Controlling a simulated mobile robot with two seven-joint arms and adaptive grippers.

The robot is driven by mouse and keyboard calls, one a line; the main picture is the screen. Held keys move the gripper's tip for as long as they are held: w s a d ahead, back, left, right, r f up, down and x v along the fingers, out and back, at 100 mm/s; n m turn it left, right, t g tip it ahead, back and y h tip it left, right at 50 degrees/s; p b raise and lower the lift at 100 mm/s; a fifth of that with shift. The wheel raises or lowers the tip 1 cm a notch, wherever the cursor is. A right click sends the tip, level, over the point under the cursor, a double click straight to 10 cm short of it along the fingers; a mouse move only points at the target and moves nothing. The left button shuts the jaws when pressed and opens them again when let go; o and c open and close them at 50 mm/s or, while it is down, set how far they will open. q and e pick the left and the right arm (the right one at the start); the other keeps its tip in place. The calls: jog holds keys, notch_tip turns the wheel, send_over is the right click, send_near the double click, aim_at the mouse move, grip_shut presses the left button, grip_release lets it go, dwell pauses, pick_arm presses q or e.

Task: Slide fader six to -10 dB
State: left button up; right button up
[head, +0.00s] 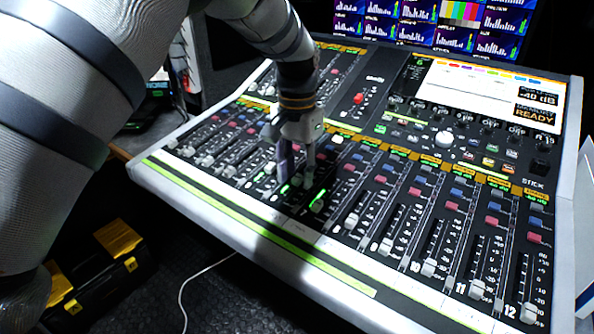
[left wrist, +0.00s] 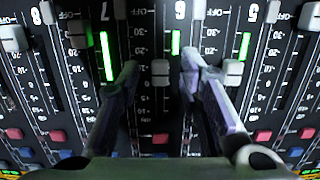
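The fader six cap (left wrist: 160,68) is a pale block in its slot on the mixing console (head: 330,262). It lies between the two fingers of my left gripper (left wrist: 159,66), with a visible gap on each side. The cap sits past the -20 mark on the side away from OFF; its exact value is hard to read. In the head view my left gripper (head: 297,178) is low over the faders, pointing down and open. The fingers partly hide fader six there. My right gripper is not in view.
The fader seven cap (left wrist: 80,32) and fader five cap (left wrist: 233,73) flank the fingers closely. A console screen (head: 537,98) reads -40 dB and READY. Monitors (head: 425,25) stand behind. A black and yellow case (head: 110,262) is on the floor at left.

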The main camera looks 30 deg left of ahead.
aim_at(297, 177)
pick_arm(q)
notch_tip(297, 177, up, 12)
dwell(0.3)
